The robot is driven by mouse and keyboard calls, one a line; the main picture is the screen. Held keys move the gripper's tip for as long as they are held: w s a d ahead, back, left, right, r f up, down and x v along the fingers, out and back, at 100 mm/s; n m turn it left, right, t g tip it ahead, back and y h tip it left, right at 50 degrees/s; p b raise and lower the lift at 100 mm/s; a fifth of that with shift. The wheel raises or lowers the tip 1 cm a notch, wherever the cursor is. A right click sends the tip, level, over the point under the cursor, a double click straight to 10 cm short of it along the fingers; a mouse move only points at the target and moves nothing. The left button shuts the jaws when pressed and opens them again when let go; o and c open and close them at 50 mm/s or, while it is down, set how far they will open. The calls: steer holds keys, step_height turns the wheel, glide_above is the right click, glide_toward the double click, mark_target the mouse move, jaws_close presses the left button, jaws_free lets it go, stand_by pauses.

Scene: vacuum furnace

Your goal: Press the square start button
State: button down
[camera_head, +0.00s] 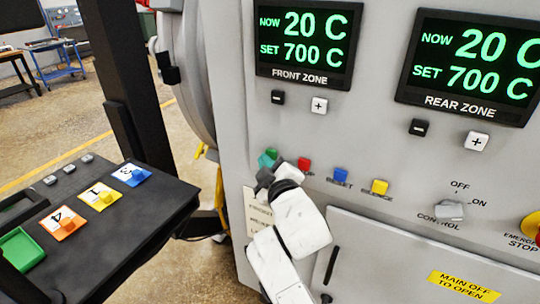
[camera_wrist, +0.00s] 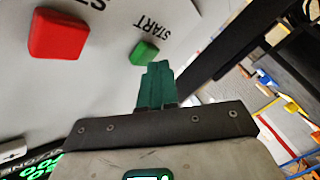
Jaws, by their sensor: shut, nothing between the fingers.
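The green square start button (camera_wrist: 144,52), with START printed beside it, sits on the pale panel in the wrist view. In the head view only part of the green button (camera_head: 271,152) shows, close behind my gripper (camera_head: 264,161). My gripper's dark green fingers (camera_wrist: 155,68) are shut together and empty.
Red (camera_head: 304,164), blue (camera_head: 340,174) and yellow (camera_head: 379,187) buttons run right of the start button. Above are the front zone display (camera_head: 304,45) and rear zone display (camera_head: 470,65), both reading 20 C, set 700 C. A control switch (camera_head: 449,210) is lower right; a black table (camera_head: 120,225) stands left.

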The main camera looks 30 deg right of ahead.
steer(key=shift+w+d, duration=0.2)
steer(key=shift+d, duration=0.15)
stand_by(0.4)
steer(key=shift+a, duration=0.15)
steer(key=shift+s+a, duration=0.55)
steer(key=shift+a, duration=0.1)
steer(key=shift+s+a+b, duration=0.25)
steer(key=shift+s+a, duration=0.5)
steer(key=shift+a, duration=0.25)
steer(key=shift+s+a+b, duration=0.25)
steer(key=shift+s+a, duration=0.45)
steer(key=shift+a, duration=0.3)
